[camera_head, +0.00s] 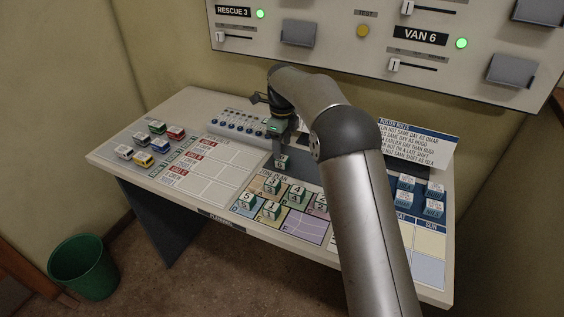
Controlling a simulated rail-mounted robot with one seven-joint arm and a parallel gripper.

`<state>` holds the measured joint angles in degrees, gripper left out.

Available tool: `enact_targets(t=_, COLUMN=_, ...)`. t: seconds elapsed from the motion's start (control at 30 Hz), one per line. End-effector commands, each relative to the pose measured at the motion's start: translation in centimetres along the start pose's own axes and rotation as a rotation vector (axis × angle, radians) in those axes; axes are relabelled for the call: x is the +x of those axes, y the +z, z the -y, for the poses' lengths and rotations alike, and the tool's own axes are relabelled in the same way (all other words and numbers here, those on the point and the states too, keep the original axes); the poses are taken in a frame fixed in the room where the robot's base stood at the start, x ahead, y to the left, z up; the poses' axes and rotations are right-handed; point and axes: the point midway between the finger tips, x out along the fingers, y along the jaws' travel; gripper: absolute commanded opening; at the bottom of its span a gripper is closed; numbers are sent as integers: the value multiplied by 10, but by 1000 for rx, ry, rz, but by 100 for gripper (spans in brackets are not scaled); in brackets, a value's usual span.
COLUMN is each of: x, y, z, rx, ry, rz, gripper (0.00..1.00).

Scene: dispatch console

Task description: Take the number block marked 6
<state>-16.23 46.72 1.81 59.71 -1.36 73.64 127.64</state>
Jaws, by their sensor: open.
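My gripper (281,149) points down over the dark recessed area at the back middle of the console. A single pale number block (281,162) sits directly below my gripper, at or between the fingertips. Its mark looks like a 6 but is too small to be sure. My gripper is open; I cannot tell whether the fingers touch the block. Several other number blocks, such as the one marked 4 (296,193), stand on the coloured zone plan (307,229) in front. My arm hides part of the zone plan's right side.
The console (110,153) carries toy vans (145,159) at left, a row of blue pegs (240,122) behind, and blue-and-white blocks (434,208) at right. A rules card (435,145) stands at the back right. A wall panel (330,50) rises behind my arm.

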Motion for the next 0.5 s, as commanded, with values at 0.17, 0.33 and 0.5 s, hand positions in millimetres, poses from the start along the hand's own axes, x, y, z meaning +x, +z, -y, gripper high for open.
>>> enact_targets(t=0.17, x=12, y=0, z=0, rx=0, ry=-1, rz=0, gripper=58)
enact_targets(t=0.33, x=31, y=2, z=3, rx=0, ry=3, rz=0, gripper=58)
enact_targets(t=0.5, x=55, y=3, z=5, rx=-1, ry=2, rz=-1, gripper=58)
